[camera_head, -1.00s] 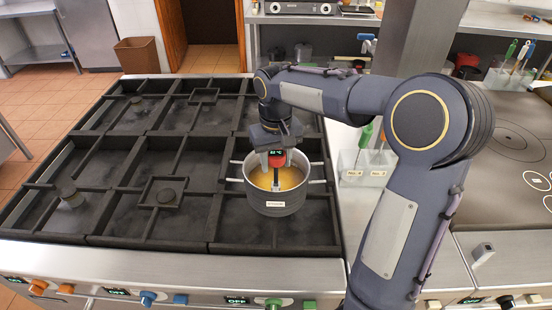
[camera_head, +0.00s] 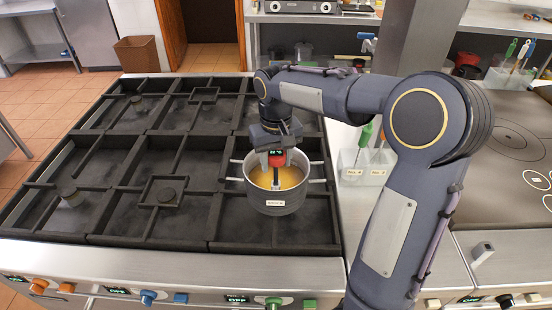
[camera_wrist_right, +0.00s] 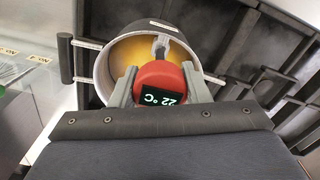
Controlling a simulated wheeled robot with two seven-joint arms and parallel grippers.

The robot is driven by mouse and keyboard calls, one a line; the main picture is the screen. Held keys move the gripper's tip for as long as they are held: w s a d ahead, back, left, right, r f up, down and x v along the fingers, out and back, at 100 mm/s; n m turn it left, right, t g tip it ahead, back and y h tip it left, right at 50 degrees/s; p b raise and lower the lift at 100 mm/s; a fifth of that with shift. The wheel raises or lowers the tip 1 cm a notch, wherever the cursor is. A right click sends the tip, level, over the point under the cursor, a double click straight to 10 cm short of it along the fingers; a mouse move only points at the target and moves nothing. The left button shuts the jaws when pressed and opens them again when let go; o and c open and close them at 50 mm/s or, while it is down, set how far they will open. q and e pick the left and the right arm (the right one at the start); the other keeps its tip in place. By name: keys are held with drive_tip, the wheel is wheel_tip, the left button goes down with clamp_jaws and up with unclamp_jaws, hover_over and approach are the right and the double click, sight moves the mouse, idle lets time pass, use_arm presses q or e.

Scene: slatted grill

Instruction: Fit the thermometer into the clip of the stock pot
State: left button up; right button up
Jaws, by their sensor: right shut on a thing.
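The stock pot (camera_head: 280,207) stands on the front right part of the slatted grill, with orange liquid inside. In the right wrist view the pot (camera_wrist_right: 101,75) shows with its clip (camera_wrist_right: 161,42) on the rim. My right gripper (camera_head: 275,163) is above the pot, shut on the thermometer's red head (camera_head: 277,154). In the right wrist view the fingers flank the red thermometer (camera_wrist_right: 160,76), whose display reads 22 °C. The head is close to the clip in that view; its probe is hidden, so I cannot tell whether it is in the clip. My left gripper is not in view.
The black slatted grill (camera_head: 120,190) spreads left of the pot, mostly bare. Control knobs (camera_head: 148,298) line the front edge.

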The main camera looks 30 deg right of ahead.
sight(276, 183)
drive_tip(key=shift+f+b, duration=2.1)
drive_tip(key=shift+f, duration=0.9)
drive_tip(key=shift+r, duration=0.15)
drive_tip(key=shift+r+p, duration=2.8)
drive_tip(key=shift+r, duration=0.2)
drive_tip(key=shift+w, duration=0.1)
drive_tip(key=shift+f+b, duration=1.5)
drive_tip(key=shift+f, duration=0.95)
